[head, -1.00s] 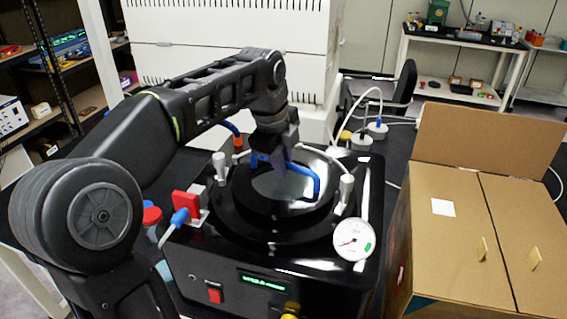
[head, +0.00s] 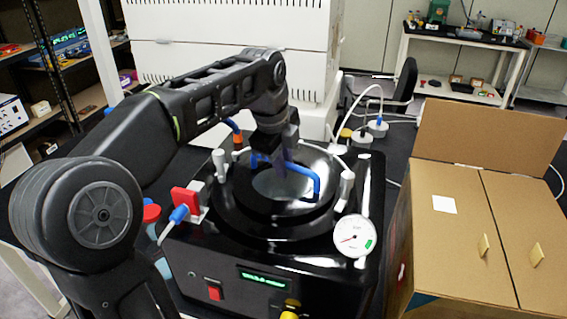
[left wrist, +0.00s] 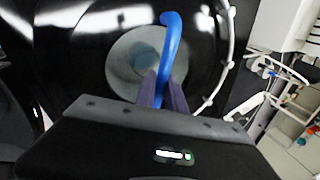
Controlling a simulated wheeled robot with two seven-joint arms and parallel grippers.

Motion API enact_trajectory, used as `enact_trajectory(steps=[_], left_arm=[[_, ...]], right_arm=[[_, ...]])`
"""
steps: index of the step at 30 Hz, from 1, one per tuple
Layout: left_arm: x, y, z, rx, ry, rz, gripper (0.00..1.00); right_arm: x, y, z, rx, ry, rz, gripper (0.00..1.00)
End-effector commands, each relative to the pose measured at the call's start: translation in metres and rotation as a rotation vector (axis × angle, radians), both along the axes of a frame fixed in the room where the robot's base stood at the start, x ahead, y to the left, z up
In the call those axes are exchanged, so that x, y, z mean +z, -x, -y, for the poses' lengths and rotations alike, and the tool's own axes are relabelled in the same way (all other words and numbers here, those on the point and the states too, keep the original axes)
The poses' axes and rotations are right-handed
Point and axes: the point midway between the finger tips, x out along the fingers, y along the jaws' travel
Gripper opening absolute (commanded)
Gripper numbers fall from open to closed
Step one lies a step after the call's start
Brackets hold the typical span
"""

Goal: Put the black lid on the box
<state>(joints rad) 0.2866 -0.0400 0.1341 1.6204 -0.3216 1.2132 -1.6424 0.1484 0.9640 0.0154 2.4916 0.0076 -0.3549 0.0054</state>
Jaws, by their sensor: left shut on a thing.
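The black lid (head: 290,187) is round, with a pale clear middle and a blue curved handle (head: 316,181). It is over the round top of the black box (head: 225,252); I cannot tell whether it is fully seated. My left gripper (head: 273,160) is shut on the blue handle, above the lid. In the left wrist view, the handle (left wrist: 171,43) stands between the gripper's fingers (left wrist: 163,92), with the lid (left wrist: 127,58) behind it. My right gripper is not in view.
A red valve (head: 187,203) sticks out at the box's left, and a round gauge (head: 355,237) is at its front right. A cardboard box (head: 458,240) stands close on the right. A white cabinet (head: 225,60) is behind.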

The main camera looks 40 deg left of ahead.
Motion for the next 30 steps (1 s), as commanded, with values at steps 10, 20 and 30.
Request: enact_trajectory(steps=[10, 20, 30], left_arm=[[-0.0028, -0.0004, 0.0001, 0.000, 0.000, 0.003, 0.00], [-0.0028, -0.0004, 0.0000, 0.000, 0.000, 0.003, 0.15], [-0.0037, -0.0002, 0.0000, 0.000, 0.000, 0.001, 0.40]], right_arm=[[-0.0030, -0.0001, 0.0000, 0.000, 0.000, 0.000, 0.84], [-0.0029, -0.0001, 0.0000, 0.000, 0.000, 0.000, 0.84], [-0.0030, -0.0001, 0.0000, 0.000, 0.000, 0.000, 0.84]])
